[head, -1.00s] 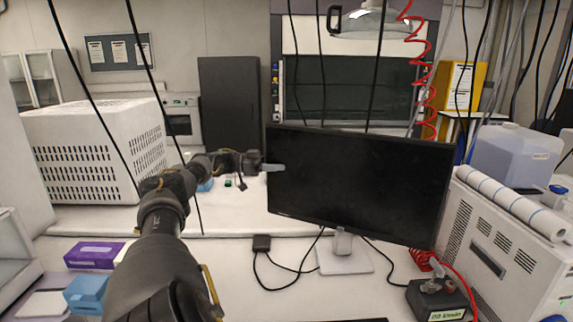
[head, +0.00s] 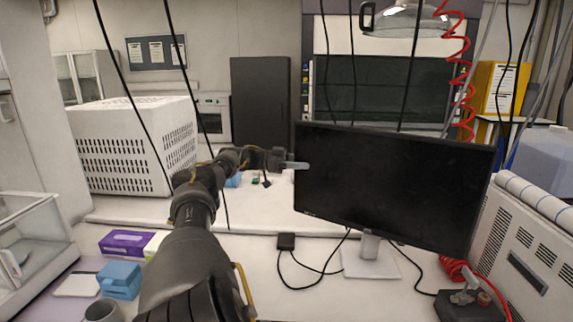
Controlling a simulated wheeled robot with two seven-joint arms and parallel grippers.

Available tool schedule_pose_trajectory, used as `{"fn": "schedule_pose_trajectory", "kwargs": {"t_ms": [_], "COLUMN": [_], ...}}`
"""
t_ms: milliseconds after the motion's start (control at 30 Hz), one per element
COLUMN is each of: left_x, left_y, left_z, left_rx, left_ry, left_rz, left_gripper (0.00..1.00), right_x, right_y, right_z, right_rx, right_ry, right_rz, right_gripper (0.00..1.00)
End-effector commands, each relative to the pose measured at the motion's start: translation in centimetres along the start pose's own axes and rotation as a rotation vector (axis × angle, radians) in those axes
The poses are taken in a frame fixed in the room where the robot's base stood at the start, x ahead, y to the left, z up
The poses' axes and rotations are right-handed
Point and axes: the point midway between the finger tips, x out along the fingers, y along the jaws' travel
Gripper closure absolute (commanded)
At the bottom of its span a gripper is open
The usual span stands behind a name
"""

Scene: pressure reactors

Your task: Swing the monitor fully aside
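The monitor (head: 395,185) is a wide black screen on a white stand (head: 370,262) on the bench, right of the middle in the head view. Its screen is turned somewhat to one side, with the right end looking nearer. My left gripper (head: 298,165) is at the monitor's left edge, at upper-middle height. Its pale fingertip overlaps the front of that edge; I cannot tell whether it touches. The fingers line up from here, so the gap between them is hidden. My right gripper is out of view.
A white vented box (head: 135,148) stands at the back left and a white vented unit (head: 525,250) right of the monitor. Cables (head: 312,285) and a black block (head: 465,305) lie near the stand. Blue (head: 120,280) and purple (head: 127,243) boxes sit at the left.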

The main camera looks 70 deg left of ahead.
Motion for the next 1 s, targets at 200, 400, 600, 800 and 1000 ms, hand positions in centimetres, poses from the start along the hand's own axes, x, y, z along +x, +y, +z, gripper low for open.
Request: {"fn": "schedule_pose_trajectory", "kwargs": {"t_ms": [200, 400, 600, 800, 1000], "left_x": [-5.3, -7.5, -8.5, -8.8, -8.8], "left_y": [-0.1, -0.2, -0.1, 0.0, 0.0], "left_z": [0.4, -0.4, -0.3, -0.2, -0.2], "left_rx": [0.004, 0.004, 0.004, 0.004, 0.004], "left_ry": [0.002, 0.015, 0.009, 0.003, 0.002], "left_rz": [-0.008, -0.005, -0.003, 0.000, 0.000], "left_gripper": [0.51, 0.51, 0.51, 0.51, 0.51], "right_x": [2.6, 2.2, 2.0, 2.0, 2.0], "right_y": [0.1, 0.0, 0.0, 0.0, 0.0], "right_z": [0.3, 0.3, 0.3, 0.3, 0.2], "right_rx": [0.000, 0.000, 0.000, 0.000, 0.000], "right_ry": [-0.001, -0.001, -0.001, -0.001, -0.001], "right_rz": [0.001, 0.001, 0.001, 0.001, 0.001], "right_gripper": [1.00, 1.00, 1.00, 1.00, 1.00]}}
